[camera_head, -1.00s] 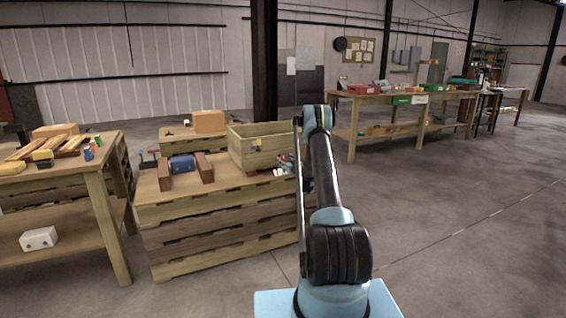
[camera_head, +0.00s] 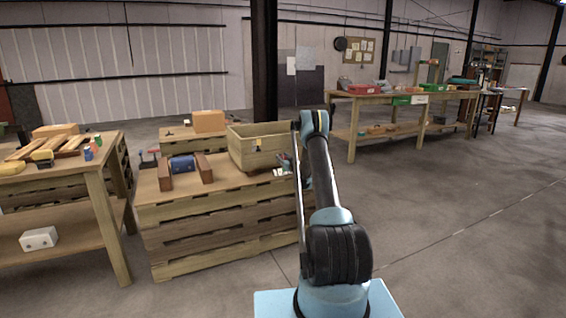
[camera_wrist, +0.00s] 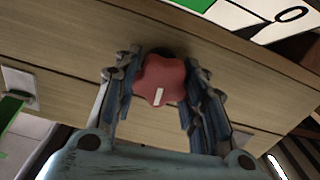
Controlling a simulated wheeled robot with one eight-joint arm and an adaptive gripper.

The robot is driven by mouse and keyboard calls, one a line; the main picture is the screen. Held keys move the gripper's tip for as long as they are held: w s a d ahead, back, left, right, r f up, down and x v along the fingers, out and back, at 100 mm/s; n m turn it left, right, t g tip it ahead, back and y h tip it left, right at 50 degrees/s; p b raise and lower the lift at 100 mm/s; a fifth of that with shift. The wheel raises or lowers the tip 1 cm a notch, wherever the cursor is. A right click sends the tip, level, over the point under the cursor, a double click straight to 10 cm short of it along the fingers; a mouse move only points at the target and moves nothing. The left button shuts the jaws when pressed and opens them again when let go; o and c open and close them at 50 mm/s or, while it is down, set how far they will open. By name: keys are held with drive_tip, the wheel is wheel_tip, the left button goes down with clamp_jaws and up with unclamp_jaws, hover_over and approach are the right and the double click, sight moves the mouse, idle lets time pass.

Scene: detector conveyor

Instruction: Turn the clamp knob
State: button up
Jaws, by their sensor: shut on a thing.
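The clamp knob (camera_wrist: 160,80) is a red, lobed knob with a white mark, mounted in front of a wooden face in the wrist view. My gripper (camera_wrist: 158,88) has its blue-grey fingers on the left and right sides of the knob and is shut on it. In the head view, my gripper (camera_head: 285,164) is partly hidden at the right end of the pallet-like wooden stand, beside the wooden box. I cannot make out the knob in the head view.
The open wooden box (camera_head: 262,157) stands on the wooden stand (camera_head: 225,183). A blue object (camera_head: 182,164) sits between brown blocks there. A workbench (camera_head: 100,170) is at left, and a long table (camera_head: 370,97) is behind at right. Floor at right is clear.

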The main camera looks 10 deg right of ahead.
drive_tip(key=shift+m, duration=0.5)
drive_tip(key=m, duration=0.2)
drive_tip(key=shift+d+m, duration=0.15)
drive_tip(key=shift+m, duration=0.25)
drive_tip(key=m, duration=0.4)
drive_tip(key=shift+w+d+m, duration=0.1)
drive_tip(key=shift+m, duration=0.2)
drive_tip(key=m, duration=0.4)
drive_tip(key=shift+d+f+m, duration=0.1)
drive_tip(key=shift+m, duration=2.1)
drive_tip(key=o, duration=1)
drive_tip(key=shift+f, duration=0.15)
drive_tip(key=shift+o, duration=0.4)
